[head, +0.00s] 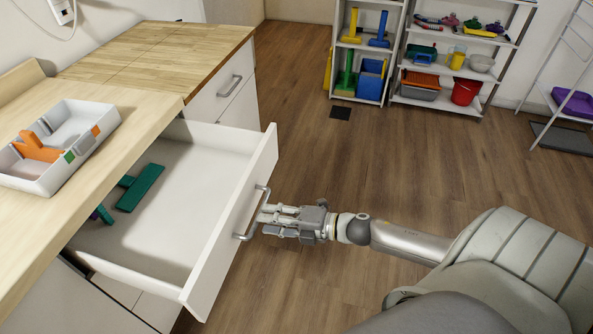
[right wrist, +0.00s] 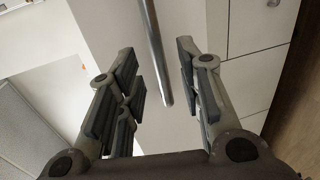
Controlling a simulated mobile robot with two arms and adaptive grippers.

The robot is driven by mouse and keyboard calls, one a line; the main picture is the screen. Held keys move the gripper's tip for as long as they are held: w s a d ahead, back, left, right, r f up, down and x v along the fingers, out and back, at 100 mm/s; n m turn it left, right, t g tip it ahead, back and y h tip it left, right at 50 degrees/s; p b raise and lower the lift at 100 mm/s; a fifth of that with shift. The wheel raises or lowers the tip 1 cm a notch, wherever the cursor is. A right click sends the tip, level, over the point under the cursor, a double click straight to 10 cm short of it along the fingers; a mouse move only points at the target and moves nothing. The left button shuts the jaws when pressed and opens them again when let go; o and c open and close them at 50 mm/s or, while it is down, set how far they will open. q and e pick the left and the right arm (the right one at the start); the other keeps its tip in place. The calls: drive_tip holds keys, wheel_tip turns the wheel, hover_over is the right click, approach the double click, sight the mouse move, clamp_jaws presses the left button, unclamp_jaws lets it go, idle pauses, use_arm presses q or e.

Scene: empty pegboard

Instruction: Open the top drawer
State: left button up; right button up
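The top drawer (head: 228,240) is pulled well out from under the wooden counter, and its inside shows. A grey metal bar handle (head: 261,203) is on its white front; the bar also shows in the right wrist view (right wrist: 154,48). My right gripper (head: 265,219) is at the handle, outside the drawer front. In the right wrist view its fingers (right wrist: 160,72) stand apart, with the bar in the gap between them and no clear grip on it. My left gripper is out of view.
A white tray (head: 86,140) with orange and green parts stands on the counter (head: 22,235) above the drawer. Another closed drawer (head: 228,82) is farther back. Shelves (head: 447,101) with bins and tools stand at the far wall. The wooden floor (head: 330,150) between is clear.

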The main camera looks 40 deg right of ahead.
drive_tip(key=v, duration=0.8)
idle(0.4)
drive_tip(key=s+d+f+m+h, duration=0.1)
drive_tip(key=d+f+m+h, duration=0.25)
drive_tip(key=f, duration=0.45)
drive_tip(key=s+d+f+m+h, duration=0.1)
drive_tip(key=d+f+m+h, duration=0.3)
drive_tip(key=f, duration=0.3)
drive_tip(key=s+f+m+g+h, duration=0.1)
drive_tip(key=s+f+m+g, duration=0.1)
drive_tip(key=s+f+m, duration=0.45)
drive_tip(key=s+f+m+g+h, duration=0.1)
drive_tip(key=s+f+m+g, duration=0.15)
drive_tip(key=f, duration=0.75)
drive_tip(key=s+a+f+m+g, duration=0.3)
drive_tip(key=s+a+f, duration=0.3)
drive_tip(key=s, duration=0.5)
drive_tip(key=s+a+f+m+g, duration=0.3)
drive_tip(key=s+a+f, duration=0.4)
drive_tip(key=s, duration=0.4)
drive_tip(key=shift+f+m+g, duration=0.3)
drive_tip(key=shift+m+g, duration=0.05)
